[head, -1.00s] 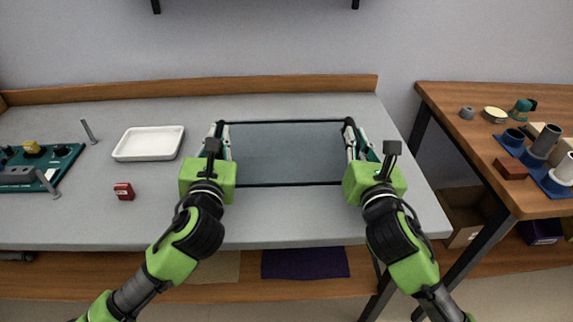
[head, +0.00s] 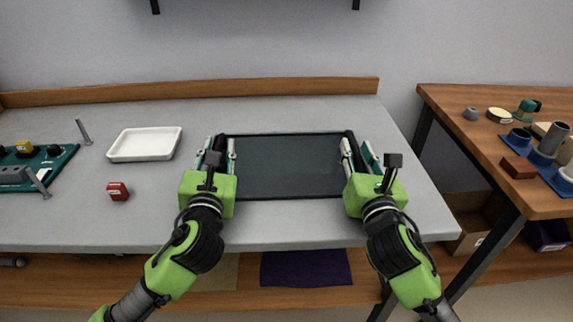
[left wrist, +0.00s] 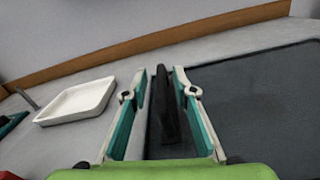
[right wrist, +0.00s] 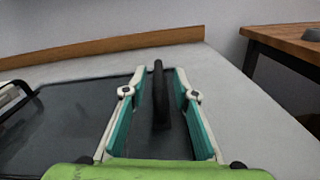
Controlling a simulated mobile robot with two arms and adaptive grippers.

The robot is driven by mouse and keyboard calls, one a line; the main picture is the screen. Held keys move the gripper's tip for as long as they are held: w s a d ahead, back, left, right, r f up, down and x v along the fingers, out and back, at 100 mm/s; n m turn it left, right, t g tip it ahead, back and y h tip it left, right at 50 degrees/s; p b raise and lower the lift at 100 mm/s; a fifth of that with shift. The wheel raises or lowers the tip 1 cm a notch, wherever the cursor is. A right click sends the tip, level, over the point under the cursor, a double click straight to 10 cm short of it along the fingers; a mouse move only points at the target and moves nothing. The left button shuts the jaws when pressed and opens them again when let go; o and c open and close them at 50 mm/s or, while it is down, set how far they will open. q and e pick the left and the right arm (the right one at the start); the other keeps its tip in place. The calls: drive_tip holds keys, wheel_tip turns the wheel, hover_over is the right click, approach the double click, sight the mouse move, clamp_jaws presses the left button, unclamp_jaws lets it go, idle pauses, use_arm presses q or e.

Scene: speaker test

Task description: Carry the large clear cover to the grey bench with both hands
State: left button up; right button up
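The large cover (head: 288,165) is a dark see-through panel with a black rim, lying flat on the grey bench (head: 290,224). It also shows in the left wrist view (left wrist: 262,105) and the right wrist view (right wrist: 75,118). My left gripper (head: 220,145) is open at its left edge, its fingers apart on either side of a black upright handle (left wrist: 168,115). My right gripper (head: 357,147) is open at its right edge, with the other black handle (right wrist: 160,95) between its spread fingers. Gaps show between fingers and handles.
A white tray (head: 145,145) and a small red block (head: 118,191) lie left of the cover. A green board (head: 45,165) with parts is at the far left. A wooden table (head: 470,130) with several parts stands right, across a gap. A wooden ledge (head: 200,87) runs along the back.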

drive_tip(key=shift+a, duration=0.1)
use_arm(q)
drive_tip(key=s, duration=1.1)
drive_tip(key=shift+d, duration=0.4)
drive_tip(key=shift+s, duration=0.45)
use_arm(e)
drive_tip(key=shift+s, duration=0.15)
drive_tip(key=s, duration=1.1)
drive_tip(key=shift+s+d, duration=0.4)
